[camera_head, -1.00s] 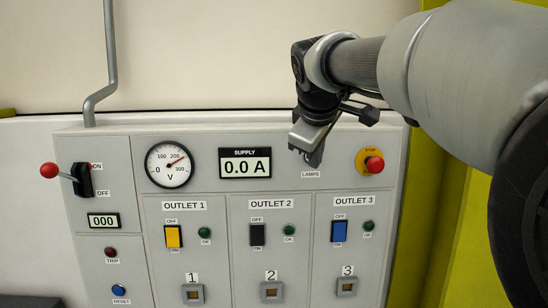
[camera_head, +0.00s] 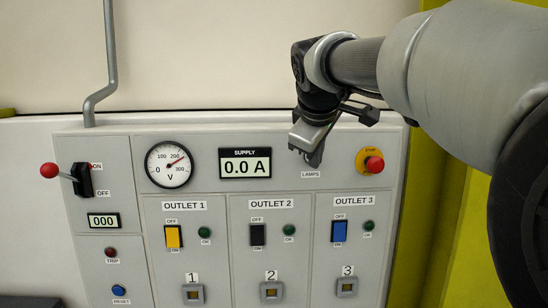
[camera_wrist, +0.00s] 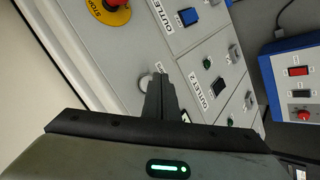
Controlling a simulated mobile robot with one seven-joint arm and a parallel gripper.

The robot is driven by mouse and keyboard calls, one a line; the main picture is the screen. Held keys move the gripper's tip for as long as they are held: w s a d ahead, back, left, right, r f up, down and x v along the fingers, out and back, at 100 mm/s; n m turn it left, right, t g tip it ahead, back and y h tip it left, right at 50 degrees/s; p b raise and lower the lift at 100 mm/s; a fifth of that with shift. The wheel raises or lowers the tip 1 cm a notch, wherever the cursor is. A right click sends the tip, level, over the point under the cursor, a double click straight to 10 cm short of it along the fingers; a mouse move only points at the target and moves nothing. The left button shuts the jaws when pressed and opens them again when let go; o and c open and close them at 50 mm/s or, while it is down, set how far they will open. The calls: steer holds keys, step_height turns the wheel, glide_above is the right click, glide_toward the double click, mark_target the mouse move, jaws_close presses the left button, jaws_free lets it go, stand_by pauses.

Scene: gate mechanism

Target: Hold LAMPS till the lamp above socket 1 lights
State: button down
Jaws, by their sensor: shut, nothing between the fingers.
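My gripper (camera_head: 313,156) is shut and empty, its tips at the panel just above the LAMPS label (camera_head: 311,174). In the wrist view the closed fingers (camera_wrist: 160,98) reach a pale round button (camera_wrist: 146,80) beside the label. The fingers partly cover it, and I cannot tell whether it is pressed in. Socket 1 (camera_head: 193,294) is at the bottom of the OUTLET 1 column. The green lamp (camera_head: 205,232) above it looks dark, like the lamps of outlets 2 and 3.
A red STOP button (camera_head: 375,164) on a yellow base sits right of my gripper. Rocker switches, yellow (camera_head: 173,236), black (camera_head: 257,235) and blue (camera_head: 339,231), lie below. A red-knobbed lever (camera_head: 49,170) sticks out at left. The supply display (camera_head: 245,163) reads 0.0 A.

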steer(key=shift+w, duration=0.1)
steer(key=shift+w, duration=0.3)
steer(key=shift+w+p, duration=0.45)
steer(key=shift+p, duration=0.1)
stand_by(0.5)
stand_by(0.9)
steer(key=shift+s+b, duration=0.4)
steer(key=shift+s, duration=0.45)
steer(key=s+b, duration=0.2)
steer(key=s, duration=0.3)
